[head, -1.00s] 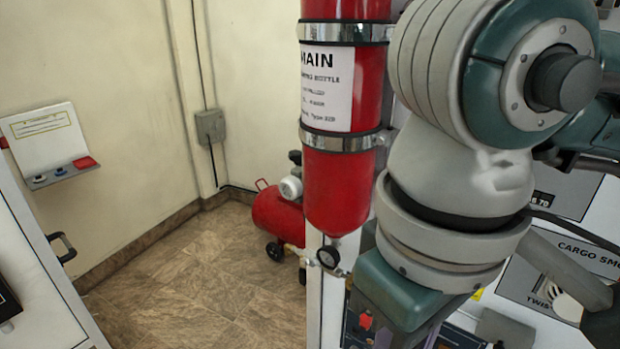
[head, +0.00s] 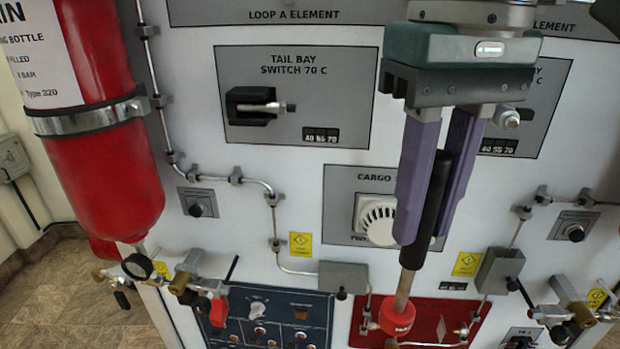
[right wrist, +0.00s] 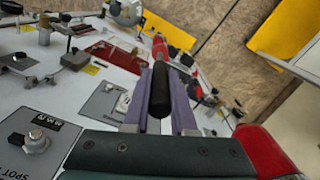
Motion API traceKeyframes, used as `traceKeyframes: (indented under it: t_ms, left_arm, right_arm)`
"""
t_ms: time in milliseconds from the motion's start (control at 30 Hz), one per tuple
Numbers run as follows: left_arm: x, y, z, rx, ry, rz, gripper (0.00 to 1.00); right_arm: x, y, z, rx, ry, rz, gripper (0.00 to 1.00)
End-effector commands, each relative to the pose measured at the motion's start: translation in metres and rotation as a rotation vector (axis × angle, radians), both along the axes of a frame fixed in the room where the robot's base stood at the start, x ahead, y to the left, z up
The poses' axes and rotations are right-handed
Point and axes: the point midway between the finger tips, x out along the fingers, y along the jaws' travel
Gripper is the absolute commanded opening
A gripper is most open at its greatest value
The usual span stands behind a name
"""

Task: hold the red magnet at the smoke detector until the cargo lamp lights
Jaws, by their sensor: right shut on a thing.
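My right gripper (head: 424,232) points down in front of the panel, its purple fingers shut on the black handle of a stick. The red magnet (head: 397,316) is at the stick's lower end, in front of the red panel section. In the right wrist view the red magnet (right wrist: 159,48) shows beyond the fingers (right wrist: 161,88). The white round smoke detector (head: 377,220) sits on the grey cargo plate (head: 360,178), partly hidden by my fingers. The magnet hangs lower than the detector, apart from it in the picture. I cannot make out the cargo lamp. My left gripper is out of view.
A red bottle (head: 105,180) stands at the left. A switch (head: 258,106) juts from the tail bay plate. Pipes, a grey box (head: 343,277) and valves (head: 190,280) project around the magnet. A blue control panel (head: 265,318) is low at the left.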

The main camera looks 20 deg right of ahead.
Motion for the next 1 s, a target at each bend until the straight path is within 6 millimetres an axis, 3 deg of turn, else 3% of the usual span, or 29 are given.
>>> traceKeyframes:
  t_ms: [600,1000]
  left_arm:
    - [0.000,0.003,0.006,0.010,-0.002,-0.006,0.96]
    - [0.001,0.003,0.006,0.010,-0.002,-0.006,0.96]
  right_arm:
    - [0.065,-0.039,0.002,0.002,-0.001,-0.007,0.00]
    - [0.077,-0.047,0.002,0.001,-0.001,-0.003,0.00]
